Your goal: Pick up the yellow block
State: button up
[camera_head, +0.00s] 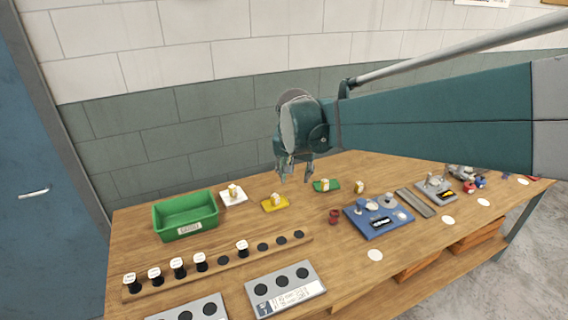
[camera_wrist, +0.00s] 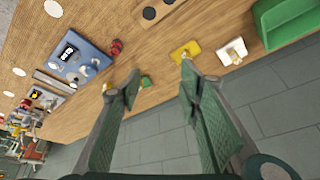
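A flat yellow piece (camera_head: 268,207) lies on the wooden bench with a small white and yellow item on top. In the wrist view the yellow piece (camera_wrist: 178,54) lies beyond the tip of the right-hand finger. A small yellowish block (camera_head: 360,187) stands alone on the bench, right of a green piece; I cannot tell which of these is meant by the yellow block. My gripper (camera_head: 294,178) is raised over the back of the bench, apart from these things. In the wrist view my gripper (camera_wrist: 160,82) is open, with nothing between its fingers.
A green piece (camera_head: 319,187) and a white piece (camera_head: 240,198) carry similar small items. A green bin (camera_head: 185,232) stands at the left. A dark red piece (camera_head: 334,216) and a blue fixture (camera_head: 366,226) stand to the right. A strip with black-and-white spools (camera_head: 220,264) lies in front.

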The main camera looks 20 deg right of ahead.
jog(key=w+d+f+m+g+h, duration=0.15)
jog(key=w+d+f+m, duration=0.45)
jog(key=w+d, duration=0.6)
jog(key=m+g+p, duration=0.2)
jog(key=m+g, duration=0.1)
jog(key=m, duration=0.1)
send_over(324, 181)
jog(key=a, duration=0.2)
notch_tip(324, 181, down, 15)
jog(key=shift+w+f, duration=0.15)
jog(key=shift+h+b, duration=0.25)
jog(key=shift+b, duration=0.05)
jog(key=shift+x, duration=1.25)
jog(key=shift+d, duration=0.1)
jog(key=shift+x, duration=2.6)
jog(key=c, duration=1)
